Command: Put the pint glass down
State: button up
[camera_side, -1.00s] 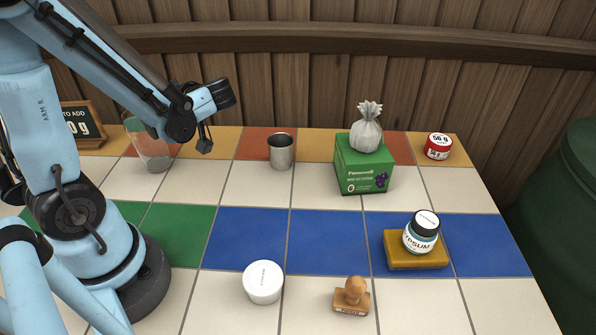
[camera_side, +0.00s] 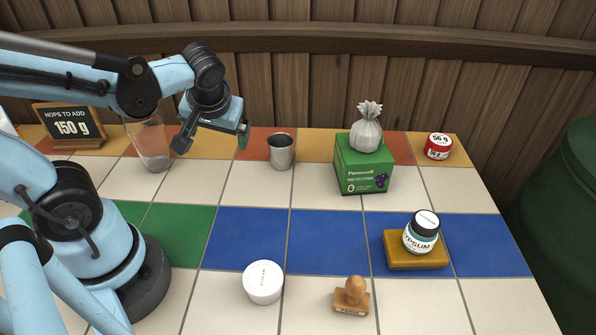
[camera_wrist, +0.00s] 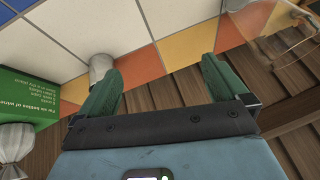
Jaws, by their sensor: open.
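The pint glass (camera_side: 152,150) is clear and stands on the tiles at the back left, its upper part partly behind my arm. In the wrist view a clear shape that looks like the glass (camera_wrist: 287,38) is at the upper right, outside the fingers. My gripper (camera_side: 212,141) is open and empty, in the air to the right of the glass and apart from it. Its two green fingers (camera_wrist: 162,68) are spread wide with nothing held between them.
A metal cup (camera_side: 281,152) stands right of my gripper. A green box (camera_side: 362,170) with a grey tied bag (camera_side: 367,128) is farther right. A sign (camera_side: 72,125) reading 150 g stands at the back left. The blue tiles in the middle are mostly clear.

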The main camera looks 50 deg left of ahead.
jog(key=w+d+r+m+t+h, duration=0.2)
jog(key=d+m+t+h, duration=0.2)
jog(key=d+m, duration=0.3)
jog(key=shift+w+d+r+t+h, duration=0.2)
jog(key=shift+d+t+h, duration=0.1)
jog(key=shift+d+h, duration=0.35)
